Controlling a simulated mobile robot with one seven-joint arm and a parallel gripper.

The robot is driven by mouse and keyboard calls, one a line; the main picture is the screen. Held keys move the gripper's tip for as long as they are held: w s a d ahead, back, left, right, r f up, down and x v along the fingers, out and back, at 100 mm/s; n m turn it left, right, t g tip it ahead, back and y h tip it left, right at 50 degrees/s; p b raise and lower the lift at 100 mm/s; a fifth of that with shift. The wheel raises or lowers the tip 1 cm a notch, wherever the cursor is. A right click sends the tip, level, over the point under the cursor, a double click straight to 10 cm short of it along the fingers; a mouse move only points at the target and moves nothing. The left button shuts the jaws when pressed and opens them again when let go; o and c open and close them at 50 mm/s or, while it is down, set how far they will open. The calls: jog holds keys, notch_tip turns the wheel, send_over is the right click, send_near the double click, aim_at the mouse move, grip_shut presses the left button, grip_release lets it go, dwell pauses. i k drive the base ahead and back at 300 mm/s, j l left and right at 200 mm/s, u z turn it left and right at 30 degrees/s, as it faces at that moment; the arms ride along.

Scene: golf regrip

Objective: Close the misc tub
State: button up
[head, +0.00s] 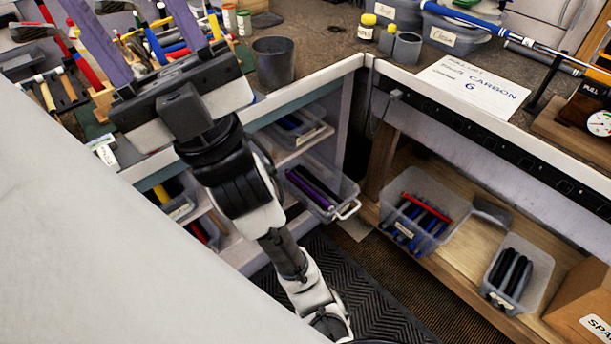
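A clear plastic tub (346,190) with a white handle (349,210) and purple and dark grips inside juts out from the lower shelf under the left bench. It is the only tub there that clearly sticks out, but I cannot read a "misc" label on it. My gripper (143,25) is high at the upper left, over the left bench and away from this tub. Its two purple fingers are spread wide with nothing held between them. Their tips reach the top edge of the picture. My arm hides part of the shelves left of the tub.
Other tubs sit in the left shelves, including one above (312,137). On the right low shelf stand a tub of red and blue grips (447,229) and one of black grips (535,287). A grey cup (273,62) stands on the bench. A dark mat (380,305) covers floor.

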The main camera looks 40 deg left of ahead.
aim_at(340, 205)
jog(key=k+u, duration=0.3)
jog(key=j+u, duration=0.1)
jog(key=u, duration=0.2)
jog(key=i+l+u, duration=0.2)
jog(key=i+l, duration=0.25)
jog(key=l, duration=0.1)
